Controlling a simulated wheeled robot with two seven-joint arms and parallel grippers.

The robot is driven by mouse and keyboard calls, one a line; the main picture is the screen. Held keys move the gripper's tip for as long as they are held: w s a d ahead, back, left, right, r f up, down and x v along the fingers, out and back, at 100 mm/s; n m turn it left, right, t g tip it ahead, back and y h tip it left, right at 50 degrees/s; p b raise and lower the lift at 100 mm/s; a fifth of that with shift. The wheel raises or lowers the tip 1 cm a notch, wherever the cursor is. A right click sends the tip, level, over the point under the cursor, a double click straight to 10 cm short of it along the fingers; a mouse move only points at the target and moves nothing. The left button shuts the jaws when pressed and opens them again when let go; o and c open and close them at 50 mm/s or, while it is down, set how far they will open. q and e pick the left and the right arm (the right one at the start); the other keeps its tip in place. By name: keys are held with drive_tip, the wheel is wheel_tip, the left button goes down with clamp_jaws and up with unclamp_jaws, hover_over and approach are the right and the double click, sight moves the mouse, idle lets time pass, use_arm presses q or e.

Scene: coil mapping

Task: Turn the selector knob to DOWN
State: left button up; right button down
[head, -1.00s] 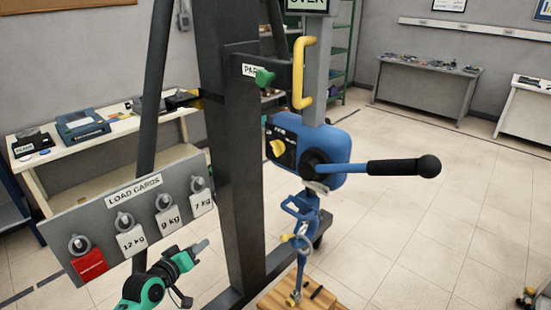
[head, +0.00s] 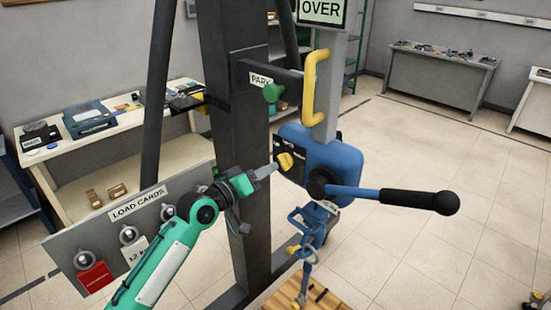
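The yellow selector knob (head: 285,161) sits on the dark left face of the blue hoist body (head: 345,172). The lettering on that face is too small to read, so I cannot tell which setting the knob is at. My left gripper (head: 267,171), grey with a green wrist, points right at the knob, its tips just left of it. I cannot tell whether they touch it or whether the fingers are apart. My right gripper is out of view.
A blue lever with a black grip (head: 420,199) sticks out right of the hoist. A yellow handle (head: 316,88) rises above it. A dark post (head: 236,130) stands behind my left arm. The load-card board (head: 66,252) is at left, partly covered by the arm.

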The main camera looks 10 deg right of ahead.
sight(280, 162)
use_arm(q)
drive_tip(key=shift+p+x, duration=0.45)
drive_tip(key=shift+x, duration=1.7)
clamp_jaws()
